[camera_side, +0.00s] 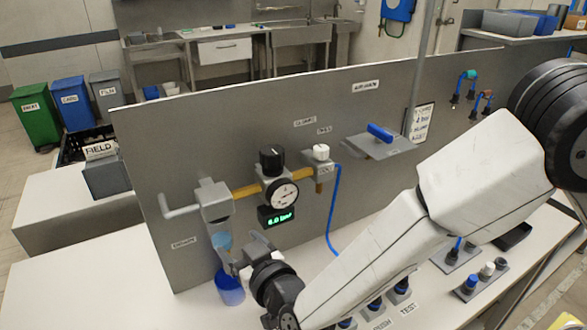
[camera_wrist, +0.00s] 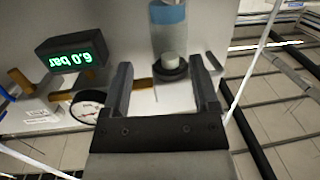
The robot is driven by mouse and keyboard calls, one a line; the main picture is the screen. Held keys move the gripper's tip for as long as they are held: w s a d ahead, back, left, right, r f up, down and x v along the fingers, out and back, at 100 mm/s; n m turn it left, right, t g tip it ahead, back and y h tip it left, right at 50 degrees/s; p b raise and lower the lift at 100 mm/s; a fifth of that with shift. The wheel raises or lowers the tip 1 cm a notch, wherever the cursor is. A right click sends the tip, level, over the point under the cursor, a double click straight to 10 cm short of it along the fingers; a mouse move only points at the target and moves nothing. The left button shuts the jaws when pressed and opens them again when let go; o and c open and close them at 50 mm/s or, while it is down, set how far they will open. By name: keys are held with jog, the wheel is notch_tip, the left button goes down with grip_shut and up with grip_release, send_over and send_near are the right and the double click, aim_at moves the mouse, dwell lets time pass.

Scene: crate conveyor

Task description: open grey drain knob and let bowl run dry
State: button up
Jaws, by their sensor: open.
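The clear bowl (camera_side: 221,241) hangs under the grey filter block at the left of the panel, with blue liquid in it. The grey drain knob (camera_wrist: 169,62) projects from a black collar at the bowl's end. My gripper (camera_wrist: 161,66) is open, and the knob appears between its two fingertips, nearer the right one. I see no contact and cannot tell the exact depth. In the side view my gripper (camera_side: 238,258) is beside the bowl's lower end and hides the knob.
A blue cup (camera_side: 229,290) stands on the bench below the bowl, close to my gripper. A round gauge (camera_side: 283,194) and a green display (camera_side: 277,217) reading 6.0 bar are to the right. A blue hose (camera_side: 333,210) runs down the panel. The bench's left front is clear.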

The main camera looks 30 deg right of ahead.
jog(key=shift+s+a+r+t+h, duration=0.25)
jog(key=shift+s+a+t+h, duration=0.45)
jog(key=shift+a+t+h, duration=0.25)
jog(key=shift+f, duration=0.15)
jog(key=shift+f, duration=0.9)
jog(key=w+f, duration=0.2)
jog(key=f, duration=0.1)
jog(key=w+f, duration=0.1)
jog(key=f, duration=0.1)
jog(key=shift+w+d, duration=0.1)
jog(key=shift+w, duration=0.95)
jog(key=shift+c, duration=0.2)
grip_shut()
